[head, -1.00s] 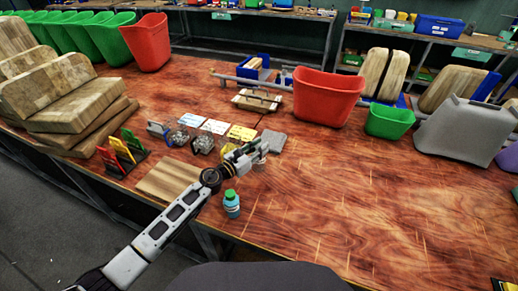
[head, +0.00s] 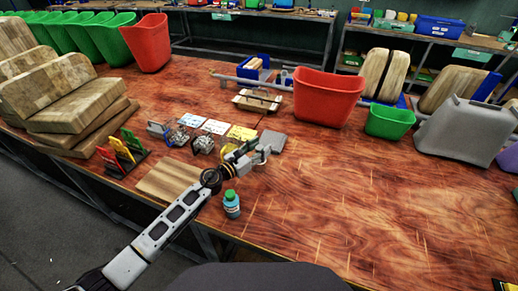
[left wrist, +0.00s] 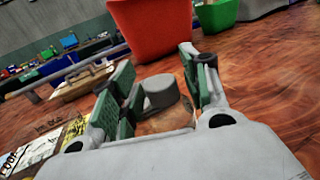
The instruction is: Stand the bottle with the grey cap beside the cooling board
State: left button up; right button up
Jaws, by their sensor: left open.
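My left gripper (head: 262,154) reaches in from the left over the table and is open. In the left wrist view its two green-padded fingers (left wrist: 158,100) stand on either side of a round grey cap (left wrist: 160,91). The bottle body below the cap is mostly hidden, and I cannot tell whether the fingers touch it. A blue bottle with a green cap (head: 232,205) stands upright near the front edge, apart from the gripper.
A wooden board (head: 166,181) lies left of my forearm, near a rack of coloured plates (head: 120,153). A red bin (head: 325,97) stands farther back. The table's right front is clear.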

pick_arm(q)
jog(key=shift+r, duration=0.15)
pick_arm(e)
jog(key=shift+w+d+r, duration=0.15)
jog(key=shift+d, duration=0.05)
pick_arm(q)
jog(key=shift+s+a, duration=0.15)
jog(key=shift+v, duration=1.25)
jog(key=b+v, duration=0.1)
jog(key=v, duration=0.8)
jog(key=shift+b, duration=0.35)
pick_arm(e)
jog(key=shift+h, duration=0.3)
jog(key=d, duration=0.1)
jog(key=w+d+f, duration=0.1)
jog(key=w+d, duration=0.1)
jog(key=shift+w+f, duration=0.15)
jog(key=shift+f, duration=0.1)
jog(key=shift+a, duration=0.1)
jog(key=shift+a, duration=0.8)
jog(key=shift+d, duration=0.15)
